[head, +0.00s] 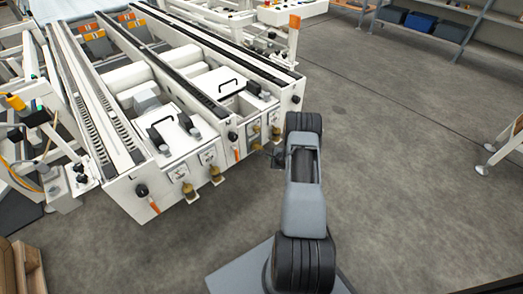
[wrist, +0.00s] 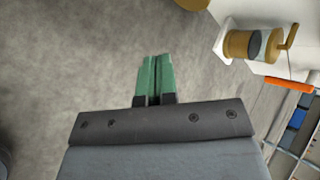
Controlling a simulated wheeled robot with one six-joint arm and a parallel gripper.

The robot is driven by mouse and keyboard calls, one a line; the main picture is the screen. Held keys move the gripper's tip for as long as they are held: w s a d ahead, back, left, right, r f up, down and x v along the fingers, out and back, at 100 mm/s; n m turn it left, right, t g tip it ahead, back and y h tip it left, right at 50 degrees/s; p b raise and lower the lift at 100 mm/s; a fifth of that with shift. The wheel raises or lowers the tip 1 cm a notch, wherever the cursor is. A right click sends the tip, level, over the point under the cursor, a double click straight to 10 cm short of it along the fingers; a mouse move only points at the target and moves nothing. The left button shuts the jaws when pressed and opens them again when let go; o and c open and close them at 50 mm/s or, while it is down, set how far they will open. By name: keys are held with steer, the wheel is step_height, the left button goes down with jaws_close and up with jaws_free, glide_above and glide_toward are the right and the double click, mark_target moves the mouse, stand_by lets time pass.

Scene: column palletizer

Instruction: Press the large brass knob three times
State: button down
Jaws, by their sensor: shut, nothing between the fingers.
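My gripper (wrist: 155,78) has green fingers, shut together with nothing between them, and bare floor shows beyond them in the wrist view. A brass knob (wrist: 237,44) with a grey band and a bent brass rod stands out from a white panel, up and right of the fingertips and apart from them. Part of another round brass piece (wrist: 193,3) is cut off at the top edge. In the head view, several brass knobs (head: 187,190) (head: 215,174) sit low on the machine's front. Which one is the large knob is hard to tell. My arm partly hides the rightmost area.
The white conveyor machine (head: 128,196) has dark knobs (head: 141,190) and orange tags (head: 154,206) on its front. An orange bar (wrist: 288,84) shows in the wrist view. Shelving (head: 440,25) stands far back right. The floor (head: 400,130) right of the machine is clear.

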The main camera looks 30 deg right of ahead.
steer(key=shift+s+d, duration=0.15)
steer(key=shift+s, duration=0.6)
stand_by(3.9)
steer(key=s, duration=0.3)
steer(key=shift+s+d+b, duration=0.3)
steer(key=shift+s+b, duration=0.05)
steer(key=w+a+b, duration=0.1)
steer(key=w+b, duration=0.1)
steer(key=w, duration=0.6)
steer(key=shift+w+a, duration=0.25)
steer(key=shift+w, duration=0.05)
stand_by(1.6)
